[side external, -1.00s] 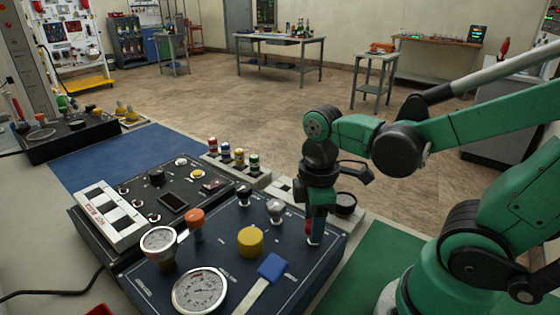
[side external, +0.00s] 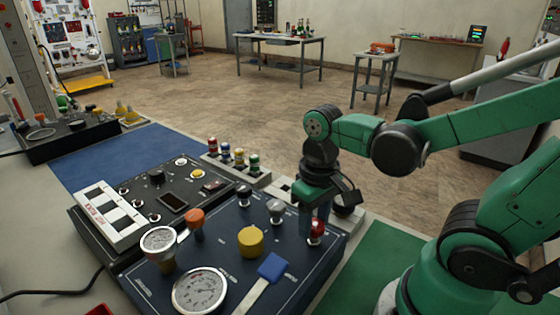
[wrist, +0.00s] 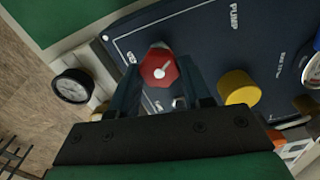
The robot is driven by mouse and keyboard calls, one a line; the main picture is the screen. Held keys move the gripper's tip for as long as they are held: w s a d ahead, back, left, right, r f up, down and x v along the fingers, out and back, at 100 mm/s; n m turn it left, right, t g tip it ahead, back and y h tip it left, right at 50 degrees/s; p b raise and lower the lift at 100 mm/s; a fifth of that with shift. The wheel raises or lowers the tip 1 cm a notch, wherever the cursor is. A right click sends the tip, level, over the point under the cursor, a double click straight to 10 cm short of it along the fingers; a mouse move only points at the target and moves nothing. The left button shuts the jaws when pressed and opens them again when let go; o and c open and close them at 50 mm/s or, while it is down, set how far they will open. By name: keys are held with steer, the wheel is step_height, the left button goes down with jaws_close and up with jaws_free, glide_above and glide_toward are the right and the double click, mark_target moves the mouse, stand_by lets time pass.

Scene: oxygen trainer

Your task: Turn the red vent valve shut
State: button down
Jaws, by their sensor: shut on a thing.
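The red vent valve (side external: 317,229) is a small red knob near the right edge of the dark blue panel (side external: 222,262). In the wrist view the valve (wrist: 157,70) is a lobed red knob with a white mark slanting toward its upper right. My gripper (side external: 318,223) points down over it, with one finger on each side. In the wrist view my gripper's fingers (wrist: 160,67) flank the knob, and it is shut on the knob. The fingers partly cover the knob's sides.
A yellow knob (side external: 250,241), a blue-handled lever (side external: 271,268), an orange knob (side external: 195,222) and a white gauge (side external: 199,291) stand on the same panel. A grey-metal knob (side external: 275,209) is close to my gripper. A green mat (side external: 362,272) lies clear to the right.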

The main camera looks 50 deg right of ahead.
mark_target(315, 223)
steer(key=m, duration=0.7)
steer(key=shift+d, duration=0.1)
stand_by(0.5)
steer(key=shift+c, duration=1.9)
jaws_free()
steer(key=shift+r, duration=0.15)
steer(key=shift+r, duration=2.7)
